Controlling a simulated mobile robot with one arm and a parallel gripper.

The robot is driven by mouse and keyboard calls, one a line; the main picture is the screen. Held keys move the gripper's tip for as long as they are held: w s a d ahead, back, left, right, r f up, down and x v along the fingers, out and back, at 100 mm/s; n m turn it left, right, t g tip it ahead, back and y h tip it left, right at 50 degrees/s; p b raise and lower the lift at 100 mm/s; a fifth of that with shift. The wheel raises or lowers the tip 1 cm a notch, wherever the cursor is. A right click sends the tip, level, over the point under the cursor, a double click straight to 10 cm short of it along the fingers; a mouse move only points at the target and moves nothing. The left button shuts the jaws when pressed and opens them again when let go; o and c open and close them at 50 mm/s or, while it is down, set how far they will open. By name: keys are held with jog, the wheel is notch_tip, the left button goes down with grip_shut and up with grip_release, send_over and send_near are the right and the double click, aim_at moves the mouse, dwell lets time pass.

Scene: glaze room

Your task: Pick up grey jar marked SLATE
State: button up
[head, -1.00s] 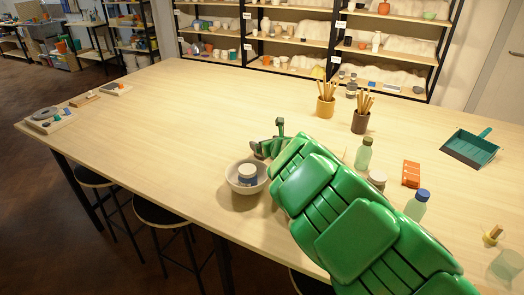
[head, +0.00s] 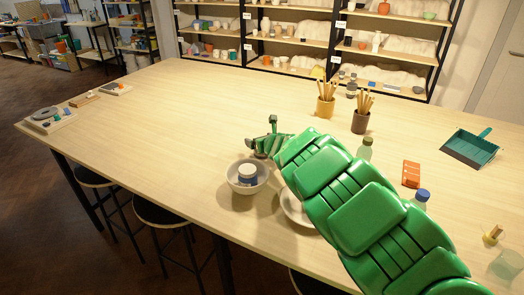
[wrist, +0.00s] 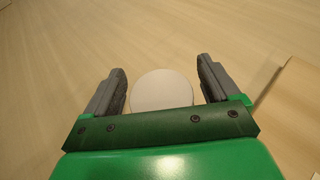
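No SLATE label can be read in either view. In the wrist view, a pale round top (wrist: 161,92), perhaps a jar lid, lies between the two dark grey fingers of my gripper (wrist: 161,68). The fingers are apart, with a gap on each side of the round top. Its sides are hidden. In the head view, my gripper (head: 262,146) is low over the table, just behind a grey bowl (head: 238,188). My arm hides part of the table.
A pale plate (head: 292,206) shows partly beside my arm.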

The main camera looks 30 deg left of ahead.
jog(key=c, duration=1.2)
jog(key=shift+r, duration=0.1)
notch_tip(320, 180, up, 3)
jog(key=shift+f, duration=0.2)
jog(key=shift+s+d+r, duration=0.1)
jog(key=shift+r, duration=0.2)
jog(key=s+d+r, duration=0.1)
jog(key=r, duration=0.1)
jog(key=s+d+r, duration=0.2)
jog(key=r, duration=0.1)
jog(key=shift+s+r, duration=0.35)
jog(key=shift+c, duration=0.2)
jog(key=s+d+r, duration=0.4)
jog(key=s+d, duration=0.1)
jog(key=s, duration=0.2)
jog(key=shift+d, duration=0.15)
